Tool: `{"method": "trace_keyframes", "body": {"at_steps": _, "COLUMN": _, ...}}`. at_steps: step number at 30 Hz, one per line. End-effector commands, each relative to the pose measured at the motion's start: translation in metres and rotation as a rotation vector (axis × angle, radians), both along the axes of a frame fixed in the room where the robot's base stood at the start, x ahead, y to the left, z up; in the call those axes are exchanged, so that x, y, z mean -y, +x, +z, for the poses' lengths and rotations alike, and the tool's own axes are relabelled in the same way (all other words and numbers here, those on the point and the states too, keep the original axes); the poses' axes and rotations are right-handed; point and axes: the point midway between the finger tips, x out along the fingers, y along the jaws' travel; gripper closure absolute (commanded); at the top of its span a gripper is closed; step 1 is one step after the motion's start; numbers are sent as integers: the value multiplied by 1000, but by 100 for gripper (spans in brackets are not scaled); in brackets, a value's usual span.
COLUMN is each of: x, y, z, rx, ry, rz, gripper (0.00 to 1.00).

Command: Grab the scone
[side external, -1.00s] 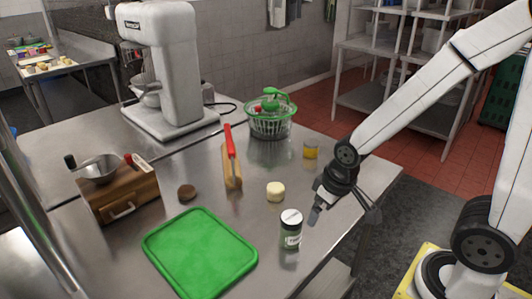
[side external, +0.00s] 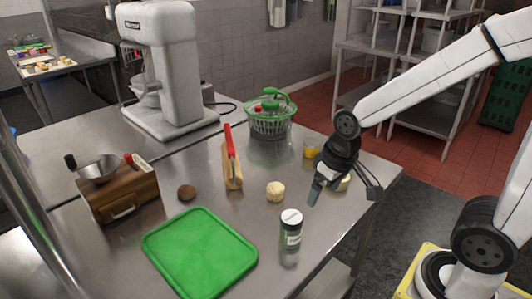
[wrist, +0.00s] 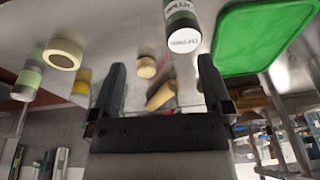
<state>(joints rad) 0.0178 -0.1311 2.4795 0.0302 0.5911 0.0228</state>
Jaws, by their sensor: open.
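A small pale, rounded lump that looks like the scone (side external: 275,192) sits on the steel table near its middle. In the wrist view the scone (wrist: 147,68) shows beyond and between my fingers, nearer the left one. My gripper (side external: 343,194) is open and empty, to the right of the scone and apart from it, above the table. Its two dark fingers also show wide apart in the wrist view (wrist: 160,78).
A green board (side external: 200,252), a brown round item (side external: 186,192), a yellow jar (side external: 311,148) and a pale ring (wrist: 63,54) are nearby.

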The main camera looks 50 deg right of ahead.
Motion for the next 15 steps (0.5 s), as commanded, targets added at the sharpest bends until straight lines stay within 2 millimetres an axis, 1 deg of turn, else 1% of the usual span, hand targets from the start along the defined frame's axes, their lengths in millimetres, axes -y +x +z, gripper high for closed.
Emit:
{"method": "trace_keyframes", "body": {"at_steps": 8, "x": 6, "y": 14, "z": -1, "rx": -76, "ry": 70, "rz": -153, "gripper": 0}}
{"method": "trace_keyframes", "body": {"at_steps": 15, "x": 14, "y": 34, "z": -1, "rx": -179, "ry": 176, "rz": -360, "gripper": 0}}
